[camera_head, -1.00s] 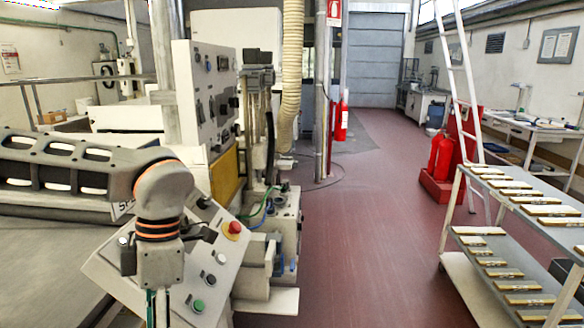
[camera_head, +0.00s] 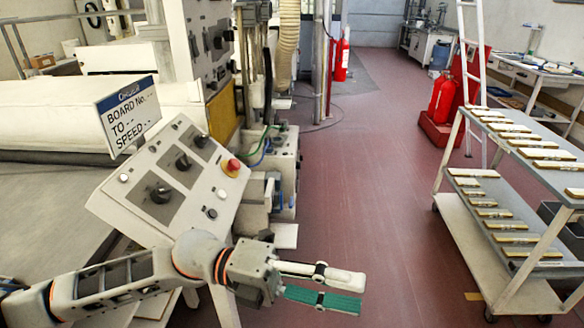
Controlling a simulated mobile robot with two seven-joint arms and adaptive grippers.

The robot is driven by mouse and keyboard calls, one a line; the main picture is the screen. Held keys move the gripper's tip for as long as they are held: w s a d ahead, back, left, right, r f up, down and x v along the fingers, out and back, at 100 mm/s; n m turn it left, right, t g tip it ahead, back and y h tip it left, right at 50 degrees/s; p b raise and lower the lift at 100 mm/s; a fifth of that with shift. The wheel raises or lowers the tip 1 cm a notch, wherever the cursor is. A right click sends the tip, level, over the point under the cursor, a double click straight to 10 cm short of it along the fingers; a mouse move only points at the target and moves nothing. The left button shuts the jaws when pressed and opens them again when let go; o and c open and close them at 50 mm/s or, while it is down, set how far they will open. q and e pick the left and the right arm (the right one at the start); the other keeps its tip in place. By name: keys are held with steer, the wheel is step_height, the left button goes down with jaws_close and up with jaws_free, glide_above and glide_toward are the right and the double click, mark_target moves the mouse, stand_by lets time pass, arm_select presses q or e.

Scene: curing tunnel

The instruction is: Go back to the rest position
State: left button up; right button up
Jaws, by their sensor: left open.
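My left gripper (camera_head: 338,289) shows at the bottom middle of the head view, its arm coming in from the lower left. It points to the right, over the floor in front of the control panel. Its two fingers, one white and one green, are apart with nothing between them. My right gripper is not in view.
The tilted control panel (camera_head: 150,205) with knobs and a red button (camera_head: 231,167) stands just behind my left arm. A sign (camera_head: 128,115) stands above it. A shelf trolley (camera_head: 465,225) with several strips is at right. The red floor (camera_head: 350,170) between is clear.

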arm_select(q)
steer(key=w+a+f+n+t+y, duration=0.5)
steer(key=w+a+f+n+t, duration=0.8)
steer(key=a+f+n+t, duration=0.65)
steer(key=s+a+f+n+g+y, duration=0.2)
steer(key=s+a+f+n+y, duration=0.4)
steer(key=a+f, duration=0.4)
steer(key=s+a+f+n+g+y, duration=0.2)
steer(key=s+a+f+n+y, duration=0.2)
steer(key=s+a+f+n, duration=0.5)
steer(key=w+d+n, duration=0.1)
steer(key=d+n, duration=0.1)
steer(key=d, duration=0.9)
steer(key=shift+w+f+t, duration=0.3)
steer(key=shift+w+t, duration=0.05)
